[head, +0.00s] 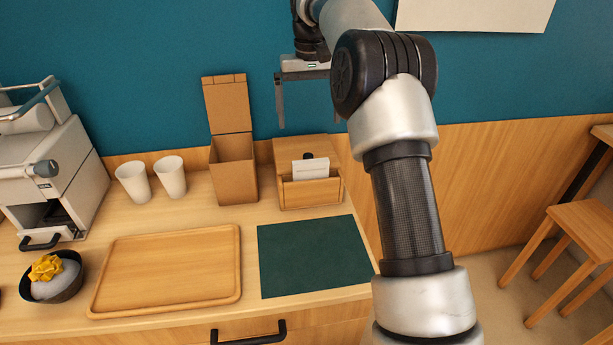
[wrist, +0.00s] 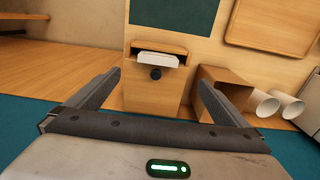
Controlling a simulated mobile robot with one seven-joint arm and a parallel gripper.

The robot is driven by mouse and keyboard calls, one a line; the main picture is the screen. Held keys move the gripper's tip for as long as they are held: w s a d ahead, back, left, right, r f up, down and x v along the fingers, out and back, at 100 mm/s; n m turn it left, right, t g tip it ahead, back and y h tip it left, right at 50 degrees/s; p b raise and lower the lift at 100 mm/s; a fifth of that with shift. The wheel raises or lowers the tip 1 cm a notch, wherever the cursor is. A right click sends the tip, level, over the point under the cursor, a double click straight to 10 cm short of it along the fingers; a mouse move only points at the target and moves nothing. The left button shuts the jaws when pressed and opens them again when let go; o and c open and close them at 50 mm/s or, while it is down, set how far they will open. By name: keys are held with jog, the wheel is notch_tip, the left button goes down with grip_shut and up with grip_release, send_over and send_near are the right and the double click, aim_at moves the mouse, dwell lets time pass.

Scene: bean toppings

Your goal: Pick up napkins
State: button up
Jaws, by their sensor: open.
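The white napkins (head: 311,168) stand in a wooden napkin box (head: 312,194) at the back right of the counter, against the wall. In the wrist view the napkins (wrist: 157,60) show in the slot of the box (wrist: 140,92), with a round black knob beside them. My gripper (head: 308,118) is raised above and behind the box, near the blue wall. Its fingers are spread wide and empty, apart from the napkins. In the wrist view the box lies between and beyond the fingertips of the gripper (wrist: 158,82).
An open cardboard box (head: 233,170) stands just left of the napkin box. A dark green mat (head: 313,255) and an empty wooden tray (head: 170,268) lie in front. Two white cups (head: 152,179), a bowl (head: 55,283) and a white machine (head: 45,165) are to the left.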

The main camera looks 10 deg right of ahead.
jog(key=f, duration=0.4)
jog(key=f+b, duration=0.1)
jog(key=f, duration=0.4)
jog(key=f+b, duration=0.1)
jog(key=f, duration=0.3)
jog(key=shift+w+d+f, duration=0.1)
jog(key=shift+w+f, duration=0.25)
jog(key=shift+s+d+f, duration=0.15)
jog(key=shift+f, duration=2.5)
jog(key=c, duration=1)
jog(key=shift+r, duration=0.1)
notch_tip(320, 180, up, 26)
jog(key=p, duration=1.2)
send_over(311, 171)
jog(key=w, duration=0.1)
jog(key=shift+r, duration=2.45)
